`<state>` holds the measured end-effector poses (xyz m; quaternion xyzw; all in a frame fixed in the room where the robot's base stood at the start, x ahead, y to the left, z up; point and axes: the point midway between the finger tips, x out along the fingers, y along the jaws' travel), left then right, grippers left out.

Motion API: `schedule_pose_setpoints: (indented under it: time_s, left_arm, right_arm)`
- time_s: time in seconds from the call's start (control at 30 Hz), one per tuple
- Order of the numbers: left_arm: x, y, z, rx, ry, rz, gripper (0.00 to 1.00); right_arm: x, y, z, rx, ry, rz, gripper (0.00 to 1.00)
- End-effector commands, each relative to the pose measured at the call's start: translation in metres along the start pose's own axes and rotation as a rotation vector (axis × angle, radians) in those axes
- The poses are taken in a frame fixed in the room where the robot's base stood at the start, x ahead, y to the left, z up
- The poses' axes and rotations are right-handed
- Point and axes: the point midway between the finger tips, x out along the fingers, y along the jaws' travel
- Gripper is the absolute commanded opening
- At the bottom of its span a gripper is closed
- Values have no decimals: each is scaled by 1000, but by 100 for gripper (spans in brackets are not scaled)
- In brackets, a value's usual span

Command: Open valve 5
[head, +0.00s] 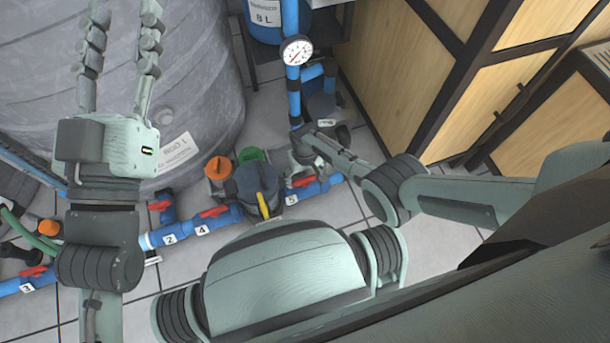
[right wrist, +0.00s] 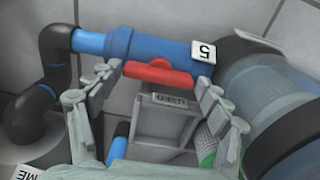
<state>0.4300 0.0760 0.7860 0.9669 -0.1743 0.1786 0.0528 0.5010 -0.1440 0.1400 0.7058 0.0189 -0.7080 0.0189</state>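Valve 5 (head: 300,183) has a red lever handle on a blue pipe with a white "5" label (head: 291,200). In the right wrist view its red handle (right wrist: 158,73) lies roughly along the pipe, below the "5" label (right wrist: 204,51). My right gripper (right wrist: 158,80) is open, its jointed fingers spread to the left and right of the handle. I cannot tell whether they touch it. In the head view the right gripper (head: 304,158) is just above the valve, partly hidden by its own links. My left gripper (head: 124,15) is raised, open and empty, at the upper left.
Red-handled valve 4 (head: 214,211) sits on the same pipe line, left of the dark filter housing (head: 258,188). A pressure gauge (head: 296,50) on a blue vertical pipe stands behind the right gripper. A large grey tank (head: 200,80) fills the left back; wooden panels (head: 395,70) bound the right.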

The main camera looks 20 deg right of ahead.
Motion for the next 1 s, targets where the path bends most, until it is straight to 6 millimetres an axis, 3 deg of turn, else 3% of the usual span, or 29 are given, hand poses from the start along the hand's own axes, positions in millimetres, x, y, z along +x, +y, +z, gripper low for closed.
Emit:
schedule_pose_setpoints:
  time_s: [0.1,0.57,0.77,1.0]
  left_arm:
    - [0,0,0,1,0,1,40]
    - [0,-1,1,1,-1,-2,40]
    - [0,-1,0,0,0,-2,40]
    - [0,0,0,0,0,-2,40]
  right_arm:
    - [0,0,0,1,1,0,95]
    - [-5,1,-2,4,4,0,95]
    - [-25,0,-1,4,5,-1,95]
    - [-69,0,-2,3,7,-1,95]
